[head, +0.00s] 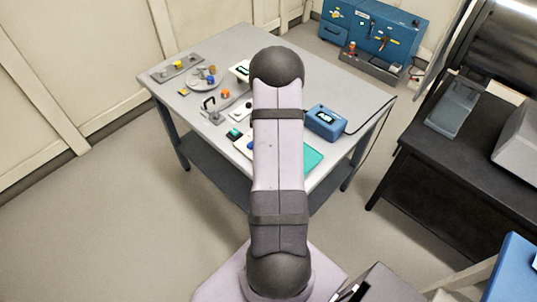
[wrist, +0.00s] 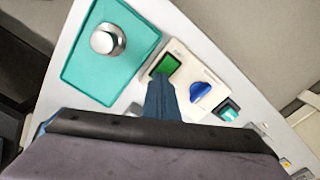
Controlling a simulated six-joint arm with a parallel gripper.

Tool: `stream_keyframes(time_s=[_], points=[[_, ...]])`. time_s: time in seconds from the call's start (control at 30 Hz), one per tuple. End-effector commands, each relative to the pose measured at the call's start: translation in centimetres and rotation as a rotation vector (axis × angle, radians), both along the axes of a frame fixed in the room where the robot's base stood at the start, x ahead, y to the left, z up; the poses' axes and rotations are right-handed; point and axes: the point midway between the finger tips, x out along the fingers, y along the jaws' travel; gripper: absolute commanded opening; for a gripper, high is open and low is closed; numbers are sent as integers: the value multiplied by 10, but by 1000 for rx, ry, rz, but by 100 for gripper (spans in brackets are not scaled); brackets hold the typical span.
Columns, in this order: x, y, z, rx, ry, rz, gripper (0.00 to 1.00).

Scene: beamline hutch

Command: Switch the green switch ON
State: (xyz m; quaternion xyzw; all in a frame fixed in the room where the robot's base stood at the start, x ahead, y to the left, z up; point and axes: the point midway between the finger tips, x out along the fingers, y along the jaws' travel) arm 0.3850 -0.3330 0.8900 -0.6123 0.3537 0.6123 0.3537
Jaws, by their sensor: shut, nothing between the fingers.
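In the wrist view a small green rocker switch (wrist: 228,113) sits in a dark housing, right of a cream panel (wrist: 215,75). The panel carries a blue knob (wrist: 200,91) and a green square window (wrist: 167,66). The switch also shows in the head view (head: 234,133), left of my arm; I cannot tell its on or off position. My gripper (wrist: 160,85) is shut and empty. Its tip appears over the panel's left end, just below the green window and left of the blue knob; contact cannot be told. In the head view my arm hides the gripper.
In the head view a blue meter box (head: 325,121) stands right of my arm. Several small parts, including a round plate (head: 200,79), stand on the table (head: 215,45) at the back left.

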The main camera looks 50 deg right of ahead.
Motion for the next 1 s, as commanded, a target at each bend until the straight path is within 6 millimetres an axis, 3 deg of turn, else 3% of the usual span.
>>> stream_keyframes(time_s=[0.53,1.0], points=[[0,0,-4,1,0,0,0],[0,0,26,0,0,0,0]])
